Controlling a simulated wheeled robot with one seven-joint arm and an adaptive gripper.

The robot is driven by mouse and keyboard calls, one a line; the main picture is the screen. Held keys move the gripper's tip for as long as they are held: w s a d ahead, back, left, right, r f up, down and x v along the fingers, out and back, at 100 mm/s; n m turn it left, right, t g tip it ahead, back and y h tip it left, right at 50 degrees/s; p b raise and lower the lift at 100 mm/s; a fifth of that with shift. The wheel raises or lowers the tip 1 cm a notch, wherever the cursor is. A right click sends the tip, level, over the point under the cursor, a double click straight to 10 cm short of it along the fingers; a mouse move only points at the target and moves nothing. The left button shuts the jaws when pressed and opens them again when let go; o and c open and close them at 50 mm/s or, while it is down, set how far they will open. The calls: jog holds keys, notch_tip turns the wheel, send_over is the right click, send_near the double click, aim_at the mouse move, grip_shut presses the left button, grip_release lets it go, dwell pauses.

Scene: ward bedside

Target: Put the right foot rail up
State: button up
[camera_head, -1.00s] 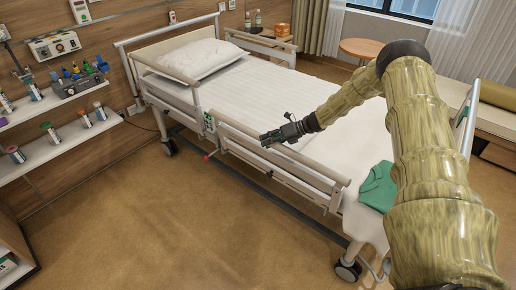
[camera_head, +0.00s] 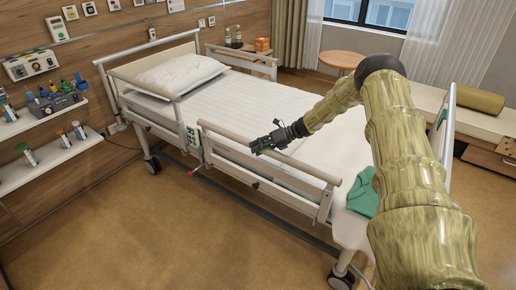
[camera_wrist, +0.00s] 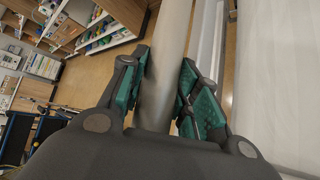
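The right foot rail (camera_head: 232,136) runs along the near side of the bed, its top bar about level with the mattress edge or slightly above. It slopes across the picture toward the foot end. My gripper (camera_head: 262,146) reaches over the mattress to this top bar. In the wrist view the grey tube of the rail (camera_wrist: 168,60) passes between the two green-padded fingers of my gripper (camera_wrist: 163,90). The fingers lie close against it on both sides, and my gripper appears shut on it. The exact contact is partly hidden by the fingers.
The head-end rail (camera_head: 143,82) stands raised beside the pillow (camera_head: 182,73). A control panel (camera_head: 191,135) sits between the rails. A green cloth (camera_head: 362,193) lies near the foot end. Wall shelves (camera_head: 50,160) stand at the left. The floor (camera_head: 150,230) in front is clear.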

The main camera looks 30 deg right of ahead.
jog(key=o, duration=0.3)
jog(key=shift+d+f, duration=0.1)
jog(key=shift+f, duration=0.2)
jog(key=shift+r, duration=0.25)
jog(key=shift+d+r, duration=0.1)
jog(key=v, duration=1.1)
jog(key=shift+s+d, duration=0.2)
jog(key=shift+d, duration=0.1)
